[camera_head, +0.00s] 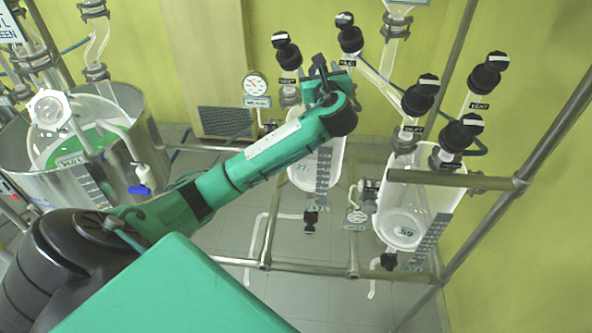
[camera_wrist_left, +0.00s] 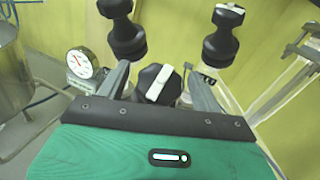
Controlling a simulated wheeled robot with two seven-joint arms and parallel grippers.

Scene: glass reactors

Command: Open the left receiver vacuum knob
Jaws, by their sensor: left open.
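The left receiver (camera_head: 316,165) is a clear glass vessel in the middle of the head view, partly behind my left arm. My left gripper (camera_head: 323,68) is over its top. In the left wrist view, a black knob with a white bar (camera_wrist_left: 158,83) sits between the open fingers of this gripper (camera_wrist_left: 158,76), with no clear contact. Its label is hidden; by its place it looks like the vacuum knob. In the head view my gripper hides it. Two other black knobs of this receiver stand behind, one left (camera_head: 286,50) and one right (camera_head: 349,32). My right gripper is out of view.
A round gauge (camera_head: 255,84) is left of the receiver. The right receiver (camera_head: 410,215) has several black knobs on top, including one labelled VENT (camera_head: 487,74). Metal frame rails (camera_head: 455,179) run around it. A steel reactor vessel (camera_head: 140,135) stands at the left.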

